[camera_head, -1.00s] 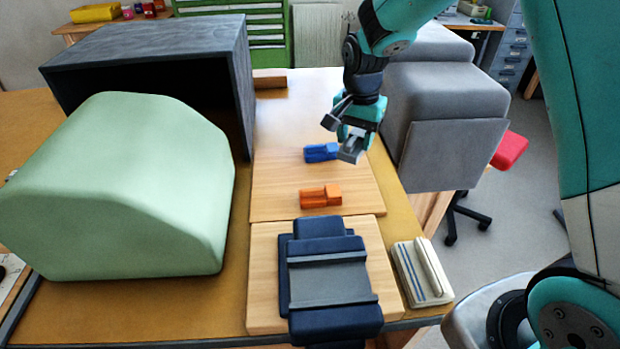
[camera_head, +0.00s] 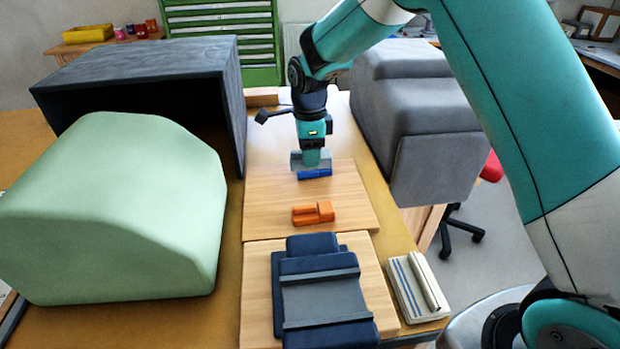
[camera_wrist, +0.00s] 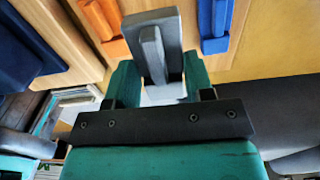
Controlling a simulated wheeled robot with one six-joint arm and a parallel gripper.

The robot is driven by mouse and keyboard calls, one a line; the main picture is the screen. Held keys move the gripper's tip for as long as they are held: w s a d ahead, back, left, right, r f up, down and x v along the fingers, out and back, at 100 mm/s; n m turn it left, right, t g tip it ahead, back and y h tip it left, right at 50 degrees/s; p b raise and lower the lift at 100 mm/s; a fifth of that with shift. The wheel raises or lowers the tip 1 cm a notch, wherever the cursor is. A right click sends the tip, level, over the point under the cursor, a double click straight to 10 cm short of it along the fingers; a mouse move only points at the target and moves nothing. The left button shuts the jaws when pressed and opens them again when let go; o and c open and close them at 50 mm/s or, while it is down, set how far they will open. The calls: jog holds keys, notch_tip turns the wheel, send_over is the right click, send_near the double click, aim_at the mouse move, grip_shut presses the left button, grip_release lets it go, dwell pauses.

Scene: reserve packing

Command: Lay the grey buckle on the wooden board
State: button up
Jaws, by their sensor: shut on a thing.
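My gripper (camera_head: 312,156) is shut on the grey buckle (camera_head: 297,162). In the wrist view, the buckle (camera_wrist: 173,38) is a flat grey plate with a raised rib, held between my green fingers (camera_wrist: 158,82). The wooden board (camera_head: 350,195) lies on the table and bears a blue buckle (camera_head: 316,174) and an orange buckle (camera_head: 313,213). The grey buckle is by the board's far end, partly overlapping the blue one in the head view. I cannot tell how high it is. The wrist view shows a gap between the grey and blue buckles.
A second board (camera_head: 257,300) in front bears a navy padded block (camera_head: 322,297). A green padded block (camera_head: 110,210) and a dark open box (camera_head: 140,75) stand left. Grey padded blocks (camera_head: 435,155) stand right. A striped cream block (camera_head: 415,287) lies front right.

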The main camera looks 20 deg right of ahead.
aim_at(310, 194)
notch_tip(310, 194, down, 9)
jog(key=shift+f+p, duration=0.1)
jog(key=shift+p, duration=0.75)
jog(key=o, duration=1)
jog(key=shift+c, duration=0.2)
